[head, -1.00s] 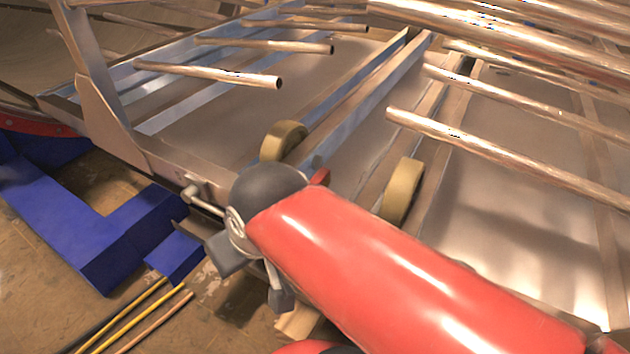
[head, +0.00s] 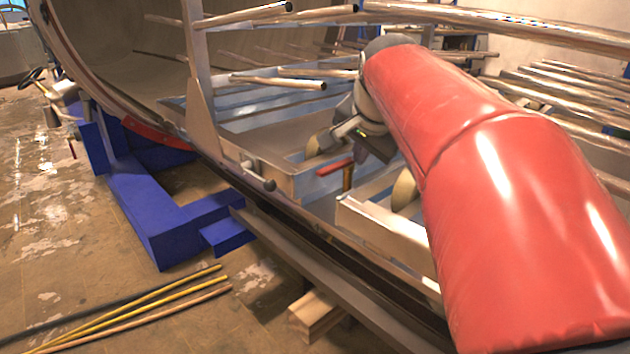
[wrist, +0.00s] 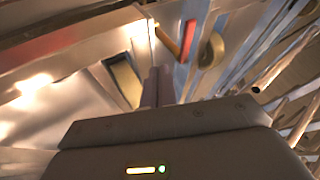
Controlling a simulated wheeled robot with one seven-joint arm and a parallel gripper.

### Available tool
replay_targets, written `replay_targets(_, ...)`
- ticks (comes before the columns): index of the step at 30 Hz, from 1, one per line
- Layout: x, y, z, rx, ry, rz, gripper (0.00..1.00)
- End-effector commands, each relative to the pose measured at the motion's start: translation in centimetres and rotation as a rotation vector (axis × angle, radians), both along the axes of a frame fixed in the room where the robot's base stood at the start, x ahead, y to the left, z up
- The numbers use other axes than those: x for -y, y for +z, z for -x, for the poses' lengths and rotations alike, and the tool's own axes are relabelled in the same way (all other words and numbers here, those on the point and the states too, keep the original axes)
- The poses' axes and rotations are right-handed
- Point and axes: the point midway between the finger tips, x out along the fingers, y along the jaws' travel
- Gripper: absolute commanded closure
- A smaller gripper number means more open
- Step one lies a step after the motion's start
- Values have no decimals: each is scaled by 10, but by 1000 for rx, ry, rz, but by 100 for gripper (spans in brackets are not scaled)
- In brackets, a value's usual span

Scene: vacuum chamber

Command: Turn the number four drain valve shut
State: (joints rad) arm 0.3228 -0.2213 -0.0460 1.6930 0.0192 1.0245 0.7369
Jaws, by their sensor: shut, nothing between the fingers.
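A red lever handle (head: 335,167) sits on a brass-coloured stem (head: 347,179) at the chamber's near side rail. It looks like a valve; no number is readable. The red handle also shows in the wrist view (wrist: 188,40), above and right of the fingertips. My gripper (head: 372,143) hangs up and to the right of the handle in the head view, apart from it. Its fingers (wrist: 157,86) are together and empty in the wrist view. The fingertips are hard to make out in the head view.
Copper-coloured tubes (head: 275,82) jut out above the rails. Tan wheels (head: 404,190) stand beside the handle. A small lever with a dark knob (head: 262,180) sits left on the frame. A blue support (head: 150,215) and yellow rods (head: 150,300) are on the floor at left.

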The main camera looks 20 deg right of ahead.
Motion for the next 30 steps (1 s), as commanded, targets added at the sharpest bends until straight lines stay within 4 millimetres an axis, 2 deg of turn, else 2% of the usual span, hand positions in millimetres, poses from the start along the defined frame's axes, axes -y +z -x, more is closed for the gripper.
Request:
replay_targets(5,4,-18,-12,-2,-2,-2,100)
replay_targets(16,19,-81,-56,-4,1,-1,100)
replay_targets(22,9,-78,-83,-1,3,1,100)
replay_targets(30,5,-78,-94,-1,1,0,100)
